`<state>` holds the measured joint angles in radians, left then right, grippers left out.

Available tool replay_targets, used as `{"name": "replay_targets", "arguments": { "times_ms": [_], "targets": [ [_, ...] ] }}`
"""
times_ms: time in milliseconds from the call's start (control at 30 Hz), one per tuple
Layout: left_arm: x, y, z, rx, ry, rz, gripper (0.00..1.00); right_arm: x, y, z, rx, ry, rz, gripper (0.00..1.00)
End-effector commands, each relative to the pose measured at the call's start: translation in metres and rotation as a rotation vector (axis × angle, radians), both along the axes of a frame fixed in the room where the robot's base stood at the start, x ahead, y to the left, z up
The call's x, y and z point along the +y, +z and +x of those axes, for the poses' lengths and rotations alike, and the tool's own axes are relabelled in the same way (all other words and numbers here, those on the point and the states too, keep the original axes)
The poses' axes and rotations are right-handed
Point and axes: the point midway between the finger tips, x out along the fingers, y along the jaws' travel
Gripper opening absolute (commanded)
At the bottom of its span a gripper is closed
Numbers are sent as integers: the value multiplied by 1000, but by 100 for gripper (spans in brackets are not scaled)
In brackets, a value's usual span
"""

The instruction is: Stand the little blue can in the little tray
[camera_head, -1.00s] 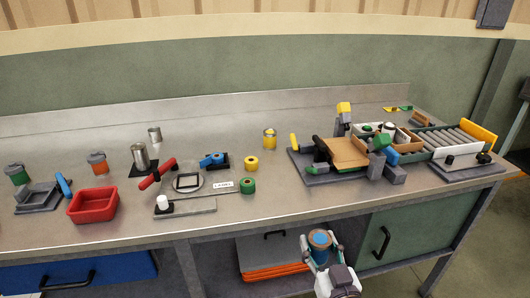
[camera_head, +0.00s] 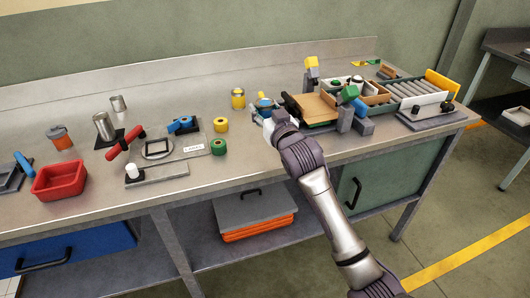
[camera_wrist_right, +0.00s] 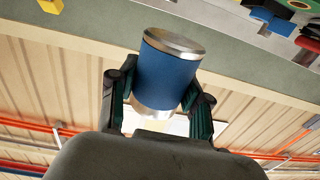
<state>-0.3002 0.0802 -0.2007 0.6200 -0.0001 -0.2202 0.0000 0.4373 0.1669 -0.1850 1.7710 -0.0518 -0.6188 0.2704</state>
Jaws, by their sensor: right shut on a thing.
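The blue can (camera_wrist_right: 167,72) has a blue band between silver ends. In the right wrist view it sits between the two fingers of my right gripper (camera_wrist_right: 160,98), which is shut on it. In the head view this gripper (camera_head: 268,112) is over the bench, at the left end of the roller station, and the can (camera_head: 264,102) shows only in small part. Whether it touches the bench I cannot tell. A small red tray (camera_head: 60,193) stands at the left of the bench, well away from the gripper. My left gripper is not in view.
Between tray and gripper stand a red-handled tool (camera_head: 126,142), a metal can (camera_head: 104,127), a green roll (camera_head: 219,147) and a yellow roll (camera_head: 221,125). A yellow can (camera_head: 238,98) is behind the gripper. A wooden board (camera_head: 314,109) is just right of it.

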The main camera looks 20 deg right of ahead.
Motion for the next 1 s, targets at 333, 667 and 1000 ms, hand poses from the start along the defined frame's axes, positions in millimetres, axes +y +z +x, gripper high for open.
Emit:
{"name": "replay_targets", "arguments": {
  "times_ms": [333,667,1000],
  "targets": [
    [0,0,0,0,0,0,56,0,-26,-1,4,0,1,8],
    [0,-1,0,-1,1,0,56,0,-67,-1,2,0,1,8],
    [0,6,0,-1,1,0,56,0,-96,-1,-2,0,-1,8]
  ]
}}
